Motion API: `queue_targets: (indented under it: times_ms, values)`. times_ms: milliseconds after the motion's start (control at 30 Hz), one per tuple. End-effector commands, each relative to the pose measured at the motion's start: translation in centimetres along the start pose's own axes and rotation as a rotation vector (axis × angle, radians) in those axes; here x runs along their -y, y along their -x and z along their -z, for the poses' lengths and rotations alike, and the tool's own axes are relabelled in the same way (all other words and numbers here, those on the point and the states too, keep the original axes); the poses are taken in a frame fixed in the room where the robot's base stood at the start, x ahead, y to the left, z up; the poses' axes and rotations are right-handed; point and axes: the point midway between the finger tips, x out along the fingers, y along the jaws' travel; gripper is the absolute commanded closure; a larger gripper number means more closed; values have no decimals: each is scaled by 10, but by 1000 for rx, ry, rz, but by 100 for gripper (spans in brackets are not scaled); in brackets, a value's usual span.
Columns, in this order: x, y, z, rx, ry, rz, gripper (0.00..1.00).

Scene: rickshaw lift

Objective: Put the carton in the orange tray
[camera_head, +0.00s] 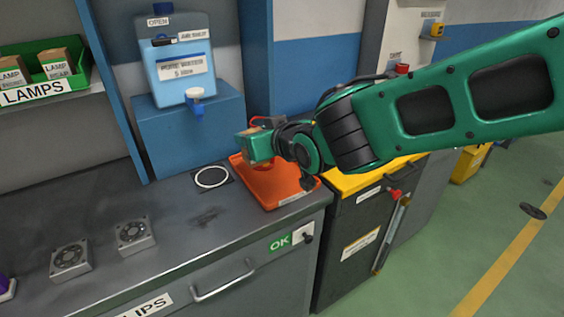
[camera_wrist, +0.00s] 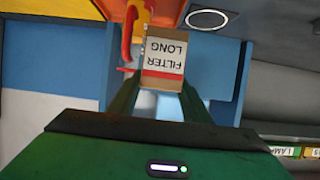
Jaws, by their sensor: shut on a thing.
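The carton (camera_wrist: 163,58) is a small brown box with a white label reading FILTER LONG and a red stripe. It sits between the two fingers of my gripper (camera_wrist: 160,88), which is shut on it. In the head view my gripper (camera_head: 257,152) is over the orange tray (camera_head: 284,197), near its back left part. A small brown bit of the carton (camera_head: 259,163) shows under the gripper; the rest is hidden. I cannot tell whether the carton touches the tray. The orange tray also shows beyond the carton in the wrist view (camera_wrist: 168,8).
The tray lies at the right end of the grey bench (camera_head: 185,235). A white ring mark (camera_head: 211,177) is left of it, and a water container (camera_head: 180,70) stands on a blue block behind. Two small fans (camera_head: 134,235) (camera_head: 71,259) sit at front left. A red item (camera_wrist: 130,35) is beside the carton.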

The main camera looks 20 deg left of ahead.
Motion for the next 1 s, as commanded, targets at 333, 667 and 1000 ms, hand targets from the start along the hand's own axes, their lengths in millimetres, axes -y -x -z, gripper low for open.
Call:
queue_targets:
  times_ms: [333, 667, 1000]
  values:
    - [-52, 4, -40, 0, 3, 5, 84]
    - [-58, -4, -67, 2, 4, 10, 84]
    - [-58, -11, -83, -2, 5, 8, 84]
